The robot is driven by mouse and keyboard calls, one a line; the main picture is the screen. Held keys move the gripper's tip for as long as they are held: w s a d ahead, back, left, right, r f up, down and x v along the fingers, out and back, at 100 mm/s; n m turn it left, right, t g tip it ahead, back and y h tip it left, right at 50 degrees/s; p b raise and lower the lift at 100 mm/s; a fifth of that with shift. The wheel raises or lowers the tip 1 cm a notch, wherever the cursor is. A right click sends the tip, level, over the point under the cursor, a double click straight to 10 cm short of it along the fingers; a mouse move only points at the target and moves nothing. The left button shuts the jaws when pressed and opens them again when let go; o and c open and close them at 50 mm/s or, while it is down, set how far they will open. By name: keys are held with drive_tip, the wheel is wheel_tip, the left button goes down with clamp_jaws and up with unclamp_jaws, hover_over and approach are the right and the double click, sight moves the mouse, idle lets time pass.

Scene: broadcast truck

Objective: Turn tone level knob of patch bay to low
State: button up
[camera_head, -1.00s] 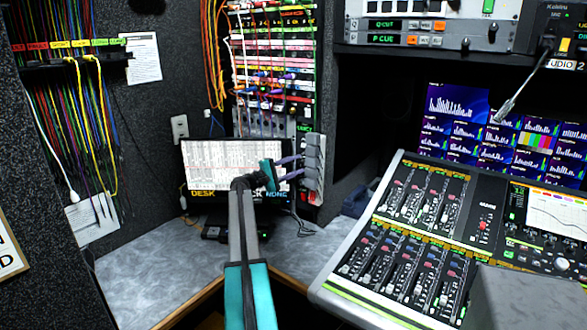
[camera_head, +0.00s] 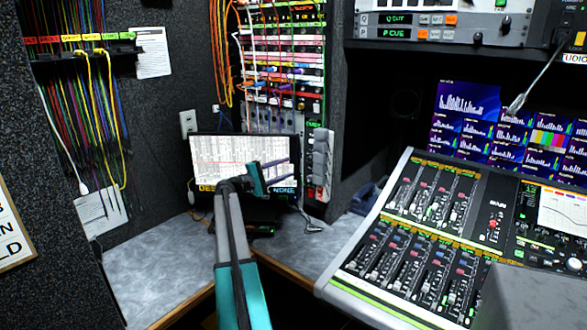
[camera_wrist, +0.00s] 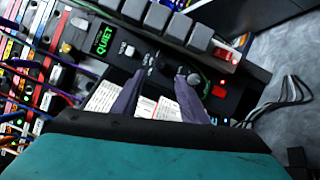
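The patch bay (camera_head: 283,75) is a tall panel of coloured cables at the back wall. Its lower dark strip shows in the wrist view with a green QUIET display (camera_wrist: 104,40), a white button (camera_wrist: 127,49) and a round dark knob with a green edge (camera_wrist: 196,82). I cannot read a tone level label or the knob's setting. My gripper (camera_head: 285,170) is in front of the monitor in the head view. In the wrist view its two purple fingers (camera_wrist: 160,80) are apart, with nothing seen between them. The right fingertip overlaps the knob; contact cannot be told.
A monitor (camera_head: 235,160) stands on the grey desk (camera_head: 160,265) behind my arm. Grey blocks (camera_head: 322,158) edge the panel's right side. A mixing console (camera_head: 425,235) fills the right. Hanging cables (camera_head: 85,120) are at left.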

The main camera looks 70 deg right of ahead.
drive_tip(key=shift+v, duration=2.45)
